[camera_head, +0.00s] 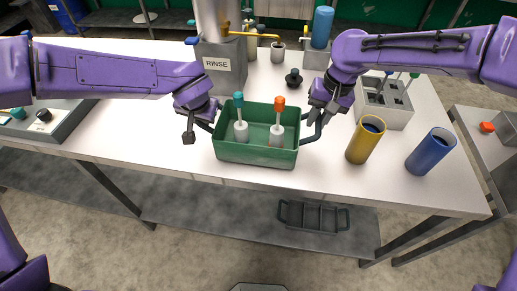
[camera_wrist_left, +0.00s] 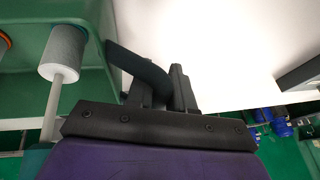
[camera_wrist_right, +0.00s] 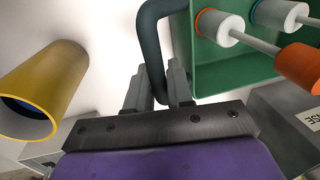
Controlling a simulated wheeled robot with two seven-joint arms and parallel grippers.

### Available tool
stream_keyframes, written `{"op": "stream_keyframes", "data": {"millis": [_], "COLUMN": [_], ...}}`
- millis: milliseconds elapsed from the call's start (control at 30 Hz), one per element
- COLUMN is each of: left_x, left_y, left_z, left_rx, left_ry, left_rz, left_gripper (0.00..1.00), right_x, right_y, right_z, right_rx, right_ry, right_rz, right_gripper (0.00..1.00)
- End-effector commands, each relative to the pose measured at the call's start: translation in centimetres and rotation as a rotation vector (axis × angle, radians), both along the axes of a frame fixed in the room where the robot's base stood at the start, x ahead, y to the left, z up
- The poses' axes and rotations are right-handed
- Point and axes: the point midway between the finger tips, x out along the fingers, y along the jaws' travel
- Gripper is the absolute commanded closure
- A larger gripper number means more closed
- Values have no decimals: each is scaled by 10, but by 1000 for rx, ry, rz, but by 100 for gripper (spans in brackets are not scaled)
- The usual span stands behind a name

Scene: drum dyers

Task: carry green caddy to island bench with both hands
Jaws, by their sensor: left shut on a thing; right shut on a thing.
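The green caddy (camera_head: 256,153) is upright near the front edge of the white bench; I cannot tell whether it touches the bench top. It holds a roller with a teal handle (camera_head: 239,106) and one with an orange handle (camera_head: 279,106). My left gripper (camera_head: 210,118) is shut on the caddy's left handle, a dark bar between the fingers in the left wrist view (camera_wrist_left: 150,75). My right gripper (camera_head: 316,116) is shut on the right handle (camera_wrist_right: 152,50), which shows between its fingers in the right wrist view. The caddy's underside is hidden.
The white bench (camera_head: 130,135) has a yellow cup (camera_head: 362,146) and a blue cup (camera_head: 424,155) right of the caddy. A grey holder (camera_head: 385,106), a RINSE unit (camera_head: 222,70) and a dark knobbed weight (camera_head: 293,79) stand behind. A dark tray (camera_head: 313,217) lies on the lower shelf.

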Motion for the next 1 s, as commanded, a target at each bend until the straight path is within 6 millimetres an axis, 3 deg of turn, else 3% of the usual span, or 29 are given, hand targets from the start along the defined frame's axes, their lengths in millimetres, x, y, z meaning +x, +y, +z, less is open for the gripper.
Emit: {"op": "stream_keyframes", "data": {"millis": [67, 100, 167, 533, 800, 1000], "left_x": [0, 0, 0, -3, -29, -44], "left_y": [2, 2, 2, -1, -10, -15], "left_z": [-13, -9, -8, 2, 61, 93], "left_rx": [4, 4, 3, -1, 0, 1], "left_ry": [1, 2, 2, -1, -4, 0], "left_rz": [2, 2, 2, 1, 0, 0], "left_gripper": [100, 68, 53, 53, 53, 53], "right_x": [1, 1, 1, 0, 0, 0], "right_y": [-3, -3, -3, -1, -1, 0], "right_z": [-13, -8, -7, -6, -7, -7], "right_rx": [-4, -5, -4, -1, -1, -1], "right_ry": [-2, -2, -1, -1, 0, 0], "right_rz": [-4, -4, -3, -1, 0, 0], "right_gripper": [100, 69, 53, 53, 53, 53]}}
